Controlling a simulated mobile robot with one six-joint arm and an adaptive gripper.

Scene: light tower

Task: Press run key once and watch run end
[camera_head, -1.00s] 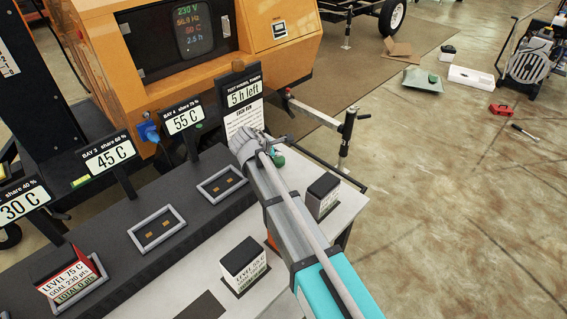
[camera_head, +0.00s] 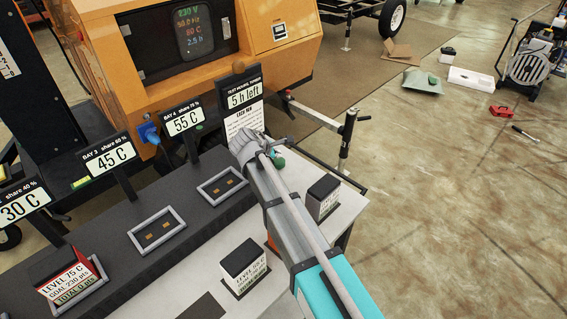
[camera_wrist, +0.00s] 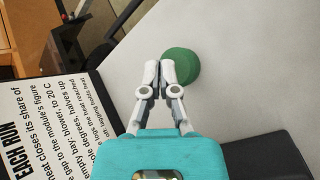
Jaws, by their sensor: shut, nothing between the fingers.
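A green round button (camera_wrist: 182,66) stands on the light panel in the wrist view. It shows partly in the head view (camera_head: 278,162), beside my gripper. My gripper (camera_wrist: 160,78) is shut and empty, its fingertips just left of the button in the wrist view; I cannot tell whether they touch it. In the head view my gripper (camera_head: 246,140) is seen from behind, its tips hidden. The orange machine's screen (camera_head: 192,32) shows lines for V, Hz, C and h.
Bay signs read 30 C (camera_head: 22,207), 45 C (camera_head: 108,160) and 55 C (camera_head: 184,121). A red block (camera_head: 68,278) sits in the near-left bay; two bay frames (camera_head: 157,229) (camera_head: 222,187) are empty. Dark-topped blocks (camera_head: 244,266) (camera_head: 322,196) stand on the light panel near my arm.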

